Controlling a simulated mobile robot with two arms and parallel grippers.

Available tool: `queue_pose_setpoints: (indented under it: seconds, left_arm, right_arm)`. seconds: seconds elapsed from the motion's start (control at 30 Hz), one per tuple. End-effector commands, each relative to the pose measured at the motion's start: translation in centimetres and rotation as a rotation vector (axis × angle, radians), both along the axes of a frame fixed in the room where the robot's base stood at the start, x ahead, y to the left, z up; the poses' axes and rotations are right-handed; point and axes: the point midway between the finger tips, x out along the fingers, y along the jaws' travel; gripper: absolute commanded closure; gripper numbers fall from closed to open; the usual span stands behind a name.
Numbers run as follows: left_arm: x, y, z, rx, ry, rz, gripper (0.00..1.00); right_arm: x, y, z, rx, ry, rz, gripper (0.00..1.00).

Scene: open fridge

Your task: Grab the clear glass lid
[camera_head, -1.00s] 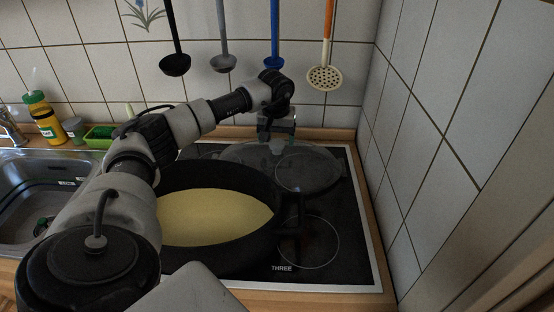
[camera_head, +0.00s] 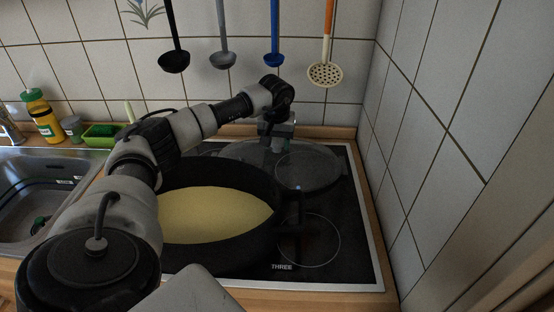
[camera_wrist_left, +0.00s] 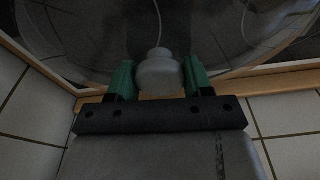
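The clear glass lid (camera_head: 237,153) lies on the dark cooktop behind the pan, toward the wall. Its pale round knob shows in the left wrist view (camera_wrist_left: 160,75), with the glass (camera_wrist_left: 85,35) beyond it. My left gripper (camera_head: 277,141) is right over the lid's knob, pointing down. In the left wrist view, its two green fingers (camera_wrist_left: 159,82) are apart, one on each side of the knob. Little or no gap shows between fingers and knob, and I see no firm grip. The lid rests flat. My right gripper is not in view.
A large black pan (camera_head: 258,232) with yellow contents stands in front of the lid, under my left arm. A tiled wall rises behind and to the right. Utensils hang above, including an orange-handled skimmer (camera_head: 325,74). A sink (camera_head: 40,185) is at left.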

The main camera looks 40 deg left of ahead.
Motion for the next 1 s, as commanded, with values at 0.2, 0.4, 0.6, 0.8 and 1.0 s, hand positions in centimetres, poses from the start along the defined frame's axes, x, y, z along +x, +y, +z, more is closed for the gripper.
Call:
queue_pose_setpoints:
  seconds: [0.2,0.4,0.6,0.8,1.0]
  left_arm:
    - [0.0,0.0,0.0,0.000,0.000,0.000,0.95]
    - [0.1,0.0,0.3,-0.001,-0.006,0.000,1.00]
    - [0.1,0.0,0.9,-0.001,-0.006,0.000,1.00]
    - [0.1,0.0,2.0,-0.001,-0.006,0.000,1.00]
    - [0.1,0.0,3.0,-0.001,-0.006,0.000,1.00]
  right_arm:
    - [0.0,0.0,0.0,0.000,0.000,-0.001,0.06]
    - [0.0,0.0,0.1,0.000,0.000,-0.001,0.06]
    - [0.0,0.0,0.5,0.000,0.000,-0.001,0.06]
    - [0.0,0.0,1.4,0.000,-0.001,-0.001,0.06]
    - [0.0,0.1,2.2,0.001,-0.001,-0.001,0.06]
